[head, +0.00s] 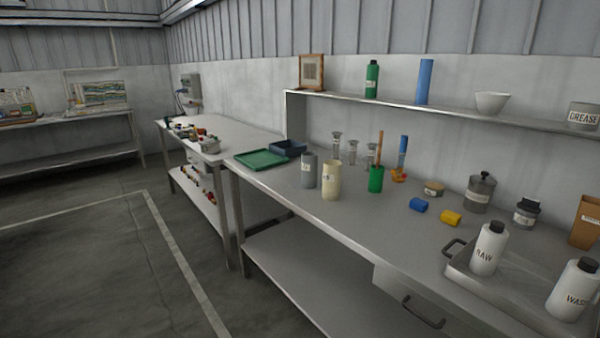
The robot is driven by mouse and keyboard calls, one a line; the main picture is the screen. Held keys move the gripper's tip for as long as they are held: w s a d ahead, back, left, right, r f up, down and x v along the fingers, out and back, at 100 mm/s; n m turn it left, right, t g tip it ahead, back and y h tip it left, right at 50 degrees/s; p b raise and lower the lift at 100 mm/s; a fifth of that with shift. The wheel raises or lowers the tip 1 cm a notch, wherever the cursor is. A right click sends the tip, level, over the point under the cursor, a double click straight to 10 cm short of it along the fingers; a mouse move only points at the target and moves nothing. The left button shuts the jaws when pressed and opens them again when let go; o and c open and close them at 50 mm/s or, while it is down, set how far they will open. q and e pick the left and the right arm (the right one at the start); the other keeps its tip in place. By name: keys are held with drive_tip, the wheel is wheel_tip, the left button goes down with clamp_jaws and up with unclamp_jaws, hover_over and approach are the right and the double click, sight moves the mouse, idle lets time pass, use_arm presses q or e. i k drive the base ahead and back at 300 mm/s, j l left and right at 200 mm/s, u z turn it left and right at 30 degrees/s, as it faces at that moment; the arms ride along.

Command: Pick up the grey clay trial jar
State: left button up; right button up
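A grey cylindrical jar (308,172) with a small label stands upright on the grey workbench (330,226), near its front edge left of the middle. A cream jar (331,182) stands just right of it and partly overlaps it in the picture. A second grey container (480,194), with a dark knobbed lid and a label, stands farther right toward the wall. The labels on both grey vessels are too small to read, so I cannot tell by text which is the clay trial jar. Neither of my grippers shows in the head view.
Blue (418,205) and yellow (450,218) pieces lie right. Bottles marked RAW (489,250) and WAS (574,291) stand at front right. A shelf (430,111) overhangs the back.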

sight(309, 159)
drive_tip(key=i+j+z, duration=0.2)
drive_tip(key=i, duration=0.3)
drive_tip(key=i+j+z, duration=0.25)
drive_tip(key=i+j, duration=0.1)
drive_tip(key=i, duration=0.1)
